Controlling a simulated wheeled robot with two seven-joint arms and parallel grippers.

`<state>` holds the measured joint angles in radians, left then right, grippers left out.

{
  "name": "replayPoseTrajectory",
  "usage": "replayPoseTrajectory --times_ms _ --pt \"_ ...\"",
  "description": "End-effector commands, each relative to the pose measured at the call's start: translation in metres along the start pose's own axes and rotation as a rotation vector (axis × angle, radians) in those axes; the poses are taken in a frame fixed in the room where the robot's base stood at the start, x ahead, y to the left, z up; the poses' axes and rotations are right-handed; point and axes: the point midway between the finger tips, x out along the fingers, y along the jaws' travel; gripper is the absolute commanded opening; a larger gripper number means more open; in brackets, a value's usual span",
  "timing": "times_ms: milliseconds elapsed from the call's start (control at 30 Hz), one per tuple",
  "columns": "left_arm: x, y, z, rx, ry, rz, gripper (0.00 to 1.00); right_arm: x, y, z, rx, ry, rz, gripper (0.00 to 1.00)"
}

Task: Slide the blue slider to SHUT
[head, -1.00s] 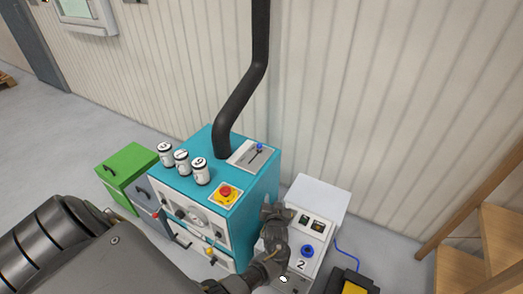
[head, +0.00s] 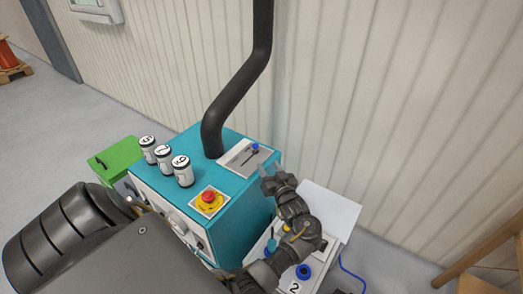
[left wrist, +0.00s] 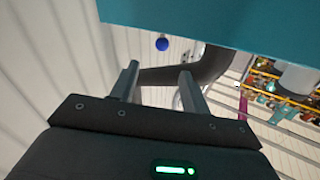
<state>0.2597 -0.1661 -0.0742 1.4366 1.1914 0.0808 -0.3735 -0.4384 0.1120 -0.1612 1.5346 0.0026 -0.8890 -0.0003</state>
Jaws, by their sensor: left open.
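The blue slider (head: 255,146) is a small round knob at the upper right end of a dark slot. The slot is in a grey plate (head: 237,154) on top of the teal cabinet (head: 245,195). Any lettering on the plate is too small to read. My left gripper (head: 266,172) is open and empty, just right of the cabinet top's edge and apart from the knob. In the left wrist view the blue knob (left wrist: 162,44) shows beyond the two spread fingers (left wrist: 158,82), near the teal cabinet's edge. My right gripper is not in view.
A thick black pipe (head: 225,105) rises from the cabinet beside the plate. Several white jars (head: 163,157) and a red stop button (head: 208,196) on yellow share the top. A white box (head: 332,207) with a blue knob (head: 303,271) stands right. The ribbed wall is behind.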

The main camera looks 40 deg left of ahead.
Motion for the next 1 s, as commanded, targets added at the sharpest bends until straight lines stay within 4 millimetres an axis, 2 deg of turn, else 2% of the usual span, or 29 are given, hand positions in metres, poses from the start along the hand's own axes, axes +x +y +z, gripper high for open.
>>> replayPoseTrajectory --times_ms 167,400,600,767,1000 --pt "0.023 -0.004 0.001 0.003 0.001 -0.007 0.46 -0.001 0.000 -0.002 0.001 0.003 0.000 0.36" --pt "0.068 -0.003 0.001 0.002 0.001 -0.004 0.46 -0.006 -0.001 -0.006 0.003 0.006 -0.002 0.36" --pt "0.095 -0.001 0.001 0.002 0.000 -0.001 0.46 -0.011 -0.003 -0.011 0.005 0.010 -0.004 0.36" --pt "0.105 -0.001 0.000 0.000 0.000 0.001 0.46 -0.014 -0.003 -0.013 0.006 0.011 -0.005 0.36" --pt "0.107 0.000 0.001 0.000 -0.001 0.001 0.46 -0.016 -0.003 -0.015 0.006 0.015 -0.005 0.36"
